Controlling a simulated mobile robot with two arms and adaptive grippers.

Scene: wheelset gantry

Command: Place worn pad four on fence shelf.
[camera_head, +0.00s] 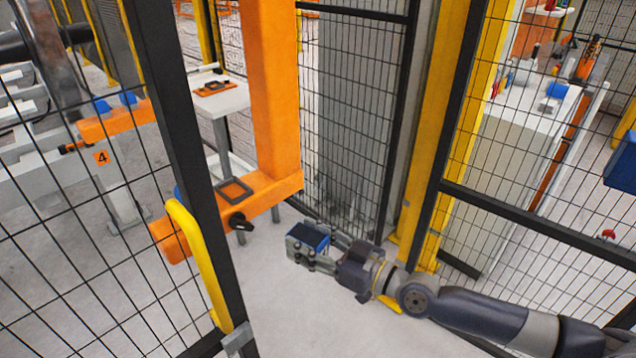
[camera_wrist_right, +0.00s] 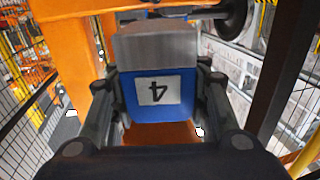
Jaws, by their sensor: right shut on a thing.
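My right gripper (camera_head: 309,248) is shut on a blue and grey pad (camera_head: 307,235), held in the air right of the orange post. In the right wrist view the pad (camera_wrist_right: 157,90) sits between the two fingers. Its blue face carries a white label with a 4, upside down in that view, and a grey block forms its upper part there. A small white stand (camera_head: 222,102) with an orange and black holder on top is behind the fence frame; I cannot tell if it is the fence shelf. My left gripper is not in view.
A dark fence post with a yellow handle (camera_head: 200,262) stands left of my right gripper. An orange beam (camera_head: 272,192) and post (camera_head: 272,90) are close behind. Mesh panels and a yellow post (camera_head: 440,150) stand to the right. Grey floor (camera_head: 290,310) is clear in front.

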